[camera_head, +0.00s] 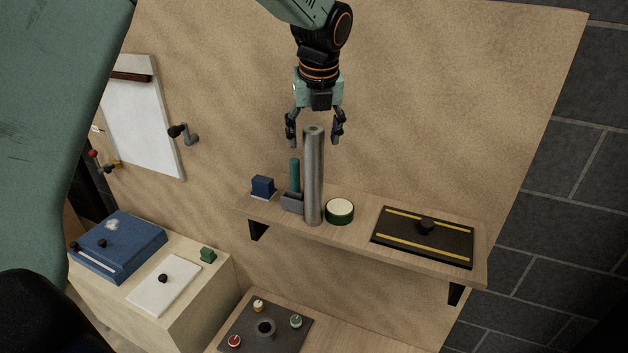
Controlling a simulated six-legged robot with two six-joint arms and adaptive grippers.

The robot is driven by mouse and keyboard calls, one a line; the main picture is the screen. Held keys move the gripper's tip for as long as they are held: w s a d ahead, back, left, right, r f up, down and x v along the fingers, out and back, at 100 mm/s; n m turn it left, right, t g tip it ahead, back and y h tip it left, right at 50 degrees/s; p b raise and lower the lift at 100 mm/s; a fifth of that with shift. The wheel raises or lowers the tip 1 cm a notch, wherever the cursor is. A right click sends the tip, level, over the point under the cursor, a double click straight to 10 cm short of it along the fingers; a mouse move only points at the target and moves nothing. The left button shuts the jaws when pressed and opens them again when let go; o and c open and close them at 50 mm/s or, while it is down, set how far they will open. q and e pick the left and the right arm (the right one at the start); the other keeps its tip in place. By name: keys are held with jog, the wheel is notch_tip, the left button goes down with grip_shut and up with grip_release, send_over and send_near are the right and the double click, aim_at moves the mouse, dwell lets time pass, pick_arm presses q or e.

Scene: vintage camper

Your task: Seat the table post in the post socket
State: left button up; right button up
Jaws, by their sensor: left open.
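The table post (313,180) is a tall grey metal cylinder standing upright on the wooden wall shelf. My left gripper (315,141) points down at the post's top end. Its fingers are open, one on each side of the top in the picture, with gaps to the post; I cannot tell whether they are level with it in depth. The post socket (266,327) looks to be the dark round ring with a hole in the middle of a dark plate (247,318), low in the picture. It looks empty. My right gripper is not in view.
The shelf (350,231) also bears a blue block (263,186), a grey holder with a teal rod (295,175), a green-and-white round tin (340,211) and a dark striped panel (423,237). Small coloured knobs surround the socket. A blue case (120,245) lies at left.

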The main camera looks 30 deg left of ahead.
aim_at(313, 154)
pick_arm(q)
jog(key=x, duration=0.5)
jog(key=shift+a+f, duration=0.15)
jog(key=shift+f, duration=0.25)
jog(key=shift+w+f, duration=0.1)
jog(key=c, duration=0.9)
grip_shut()
